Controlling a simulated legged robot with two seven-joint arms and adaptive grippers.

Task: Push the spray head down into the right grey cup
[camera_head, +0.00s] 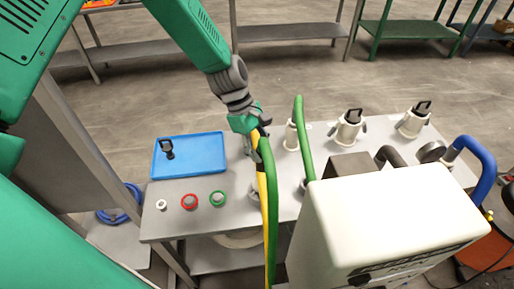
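My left gripper (250,145) hangs down over the back part of the table, beside the dark upper end of a green and yellow hose (268,195). The fingers are small and partly hidden, so I cannot tell whether they grip it. A spray head cannot be made out clearly; the dark hose end may be part of it. A grey round fitting (254,190) stands on the table below the gripper, partly covered by the hose. I cannot tell whether it is the right grey cup or whether anything sits in it. My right gripper is not in view.
A blue tray (205,165) holds a black-handled piece (167,148). In front lie a white ring (161,204), a red-ringed part (189,201) and a green-ringed part (217,199). A second green hose (301,130), white pots (348,131) and a large white box (385,215) stand right.

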